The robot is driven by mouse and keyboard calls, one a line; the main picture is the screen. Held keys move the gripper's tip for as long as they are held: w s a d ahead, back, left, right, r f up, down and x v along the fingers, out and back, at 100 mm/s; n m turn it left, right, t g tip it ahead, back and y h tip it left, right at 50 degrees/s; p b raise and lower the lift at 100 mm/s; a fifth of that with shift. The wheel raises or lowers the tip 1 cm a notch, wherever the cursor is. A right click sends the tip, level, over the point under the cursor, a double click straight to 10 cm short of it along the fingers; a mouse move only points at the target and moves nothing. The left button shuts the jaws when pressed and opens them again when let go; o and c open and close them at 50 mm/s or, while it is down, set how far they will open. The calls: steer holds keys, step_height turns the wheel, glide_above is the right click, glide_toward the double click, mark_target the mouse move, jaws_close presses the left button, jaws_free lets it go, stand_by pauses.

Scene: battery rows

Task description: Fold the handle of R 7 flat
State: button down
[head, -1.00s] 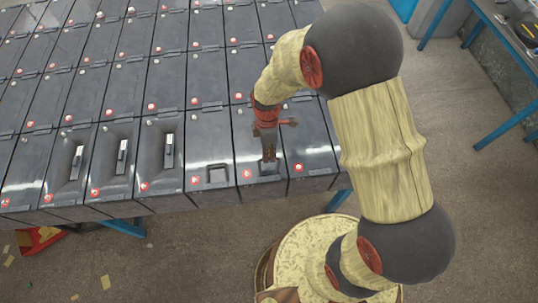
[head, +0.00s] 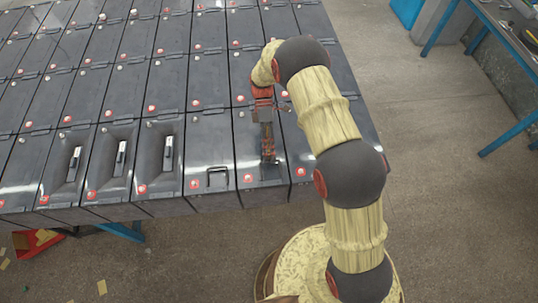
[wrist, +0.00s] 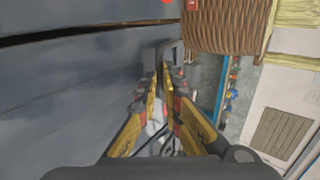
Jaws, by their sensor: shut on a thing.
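Grey batteries stand in rows in the head view; I cannot read any R 7 label. My gripper (head: 268,160) points down at the front end of a near-row battery (head: 247,135), second from the right end. It is shut on that battery's handle, which the fingers mostly hide in the head view. In the wrist view the fingers (wrist: 167,82) are close together, with a dark grey piece (wrist: 173,52) at their tips. How far the handle is tilted I cannot tell.
The battery to the left has a dark handle (head: 217,171) at its front end. Further left, several batteries have recesses with pale handles (head: 169,150). Red caps mark the front corners. A blue-legged table (head: 500,50) stands at the right; the floor between is clear.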

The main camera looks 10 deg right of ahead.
steer(key=shift+w+f+g+b, duration=0.15)
steer(key=shift+f+g+b, duration=0.25)
steer(key=shift+g, duration=0.1)
steer(key=shift+f, duration=0.1)
steer(key=c, duration=2)
jaws_free()
steer(key=shift+o, duration=0.2)
steer(key=v, duration=0.7)
steer(key=shift+w, duration=0.2)
steer(key=shift+w+r, duration=0.25)
